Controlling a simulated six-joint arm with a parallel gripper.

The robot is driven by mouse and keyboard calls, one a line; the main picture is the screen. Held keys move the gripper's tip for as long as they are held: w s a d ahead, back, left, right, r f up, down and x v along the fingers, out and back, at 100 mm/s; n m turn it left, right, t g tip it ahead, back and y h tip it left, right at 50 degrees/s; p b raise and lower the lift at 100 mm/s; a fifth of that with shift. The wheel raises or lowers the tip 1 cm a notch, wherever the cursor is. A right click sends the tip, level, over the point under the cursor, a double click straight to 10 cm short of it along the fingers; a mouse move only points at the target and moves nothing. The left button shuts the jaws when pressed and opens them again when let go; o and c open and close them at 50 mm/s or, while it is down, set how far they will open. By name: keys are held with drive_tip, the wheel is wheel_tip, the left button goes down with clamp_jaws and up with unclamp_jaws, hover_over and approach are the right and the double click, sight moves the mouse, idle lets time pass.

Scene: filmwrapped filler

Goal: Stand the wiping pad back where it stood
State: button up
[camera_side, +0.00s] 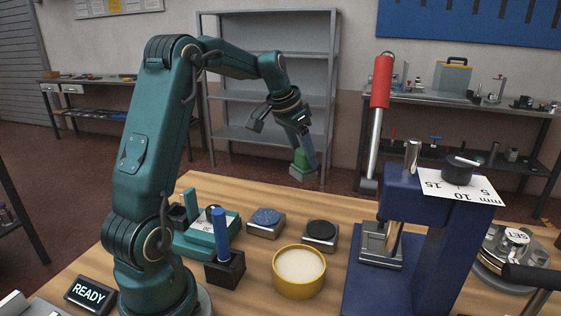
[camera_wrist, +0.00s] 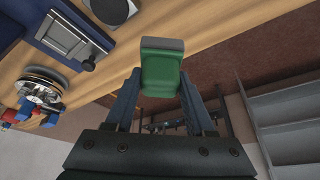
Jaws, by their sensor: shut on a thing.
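The wiping pad (camera_side: 304,162) is a small green block with a grey pad on its end. My gripper (camera_side: 306,152) is shut on it and holds it in the air near the back edge of the table, grey end down. In the wrist view the pad (camera_wrist: 161,70) sits between the fingertips of my gripper (camera_wrist: 161,86), its grey end away from the palm. It shows against the table edge and the floor there. The place where it stood cannot be told from these frames.
The wooden table (camera_side: 350,222) holds a yellow-rimmed tin (camera_side: 299,285), a blue-topped dish (camera_side: 266,222), a black-topped dish (camera_side: 320,235), a teal fixture (camera_side: 198,241) and a black block (camera_side: 225,270) with a blue rod. A blue press (camera_side: 425,250) with a red-handled lever stands at right.

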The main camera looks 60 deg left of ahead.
drive_tip(key=s+a+n+y, duration=0.1)
drive_tip(key=s+a+n, duration=0.2)
drive_tip(key=s+a, duration=0.5)
drive_tip(key=shift+n, duration=0.3)
drive_tip(key=shift+w+d+f, duration=0.5)
drive_tip(key=shift+w+f, duration=1.45)
drive_tip(key=shift+w+d+f, duration=0.55)
drive_tip(key=shift+w+f, duration=1.4)
drive_tip(key=shift+f, duration=0.05)
drive_tip(key=shift+w+d+f, duration=0.5)
drive_tip(key=shift+w+f, duration=1.45)
drive_tip(key=shift+f, duration=0.15)
drive_tip(key=o, duration=1.3)
